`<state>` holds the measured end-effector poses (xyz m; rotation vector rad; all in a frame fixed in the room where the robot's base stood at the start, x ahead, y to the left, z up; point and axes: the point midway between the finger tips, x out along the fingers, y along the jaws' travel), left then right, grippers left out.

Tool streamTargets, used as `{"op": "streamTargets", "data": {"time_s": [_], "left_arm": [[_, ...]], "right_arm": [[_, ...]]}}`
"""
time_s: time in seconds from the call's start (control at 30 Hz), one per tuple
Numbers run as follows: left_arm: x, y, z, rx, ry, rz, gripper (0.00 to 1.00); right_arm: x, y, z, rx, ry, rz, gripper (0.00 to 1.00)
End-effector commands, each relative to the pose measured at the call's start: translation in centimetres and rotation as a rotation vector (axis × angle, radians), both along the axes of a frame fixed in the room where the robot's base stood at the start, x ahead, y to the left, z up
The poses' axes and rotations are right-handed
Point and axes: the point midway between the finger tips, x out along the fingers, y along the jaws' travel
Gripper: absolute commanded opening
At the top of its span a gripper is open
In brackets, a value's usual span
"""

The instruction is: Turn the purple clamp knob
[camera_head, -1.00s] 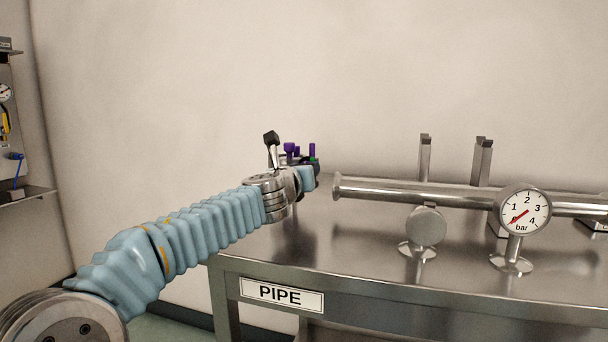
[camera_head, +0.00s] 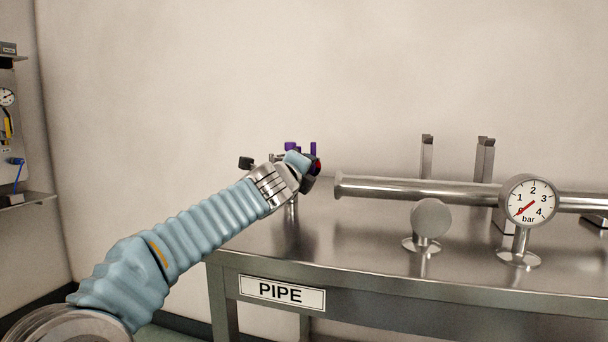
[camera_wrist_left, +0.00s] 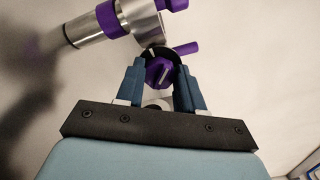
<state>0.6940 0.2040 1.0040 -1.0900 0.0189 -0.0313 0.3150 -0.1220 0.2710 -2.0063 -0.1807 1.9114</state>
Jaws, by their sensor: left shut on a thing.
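The purple clamp knob (camera_wrist_left: 159,72) sits between the two blue fingers of my left gripper (camera_wrist_left: 159,80) in the left wrist view, and the gripper is shut on it. Just beyond it are a metal cylinder with purple bands (camera_wrist_left: 110,18) and a purple rod (camera_wrist_left: 186,48). In the head view, purple parts (camera_head: 290,146) show above my left wrist at the table's left end. The left fingers are mostly hidden there behind the wrist. My right gripper is in neither view.
A steel table (camera_head: 380,266) with a PIPE label (camera_head: 282,293) carries a horizontal pipe (camera_head: 415,190), a round steel disc on a stand (camera_head: 431,218) and a pressure gauge (camera_head: 528,202). Metal uprights (camera_head: 484,160) stand behind the pipe. A shelf unit (camera_head: 12,150) is at the far left.

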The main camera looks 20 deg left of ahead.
Motion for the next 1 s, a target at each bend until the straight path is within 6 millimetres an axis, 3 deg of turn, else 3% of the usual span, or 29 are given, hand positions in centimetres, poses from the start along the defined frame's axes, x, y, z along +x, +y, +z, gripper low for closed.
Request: {"op": "streamTargets", "data": {"time_s": [0.6, 1.0], "left_arm": [[0.0, 0.1, -0.5, -0.557, 0.02, 0.001, 0.07], [0.0, 0.1, -0.4, -0.765, 0.027, 0.002, 0.07]], "right_arm": [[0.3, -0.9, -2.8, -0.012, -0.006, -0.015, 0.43], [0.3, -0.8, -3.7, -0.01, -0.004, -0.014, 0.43]]}}
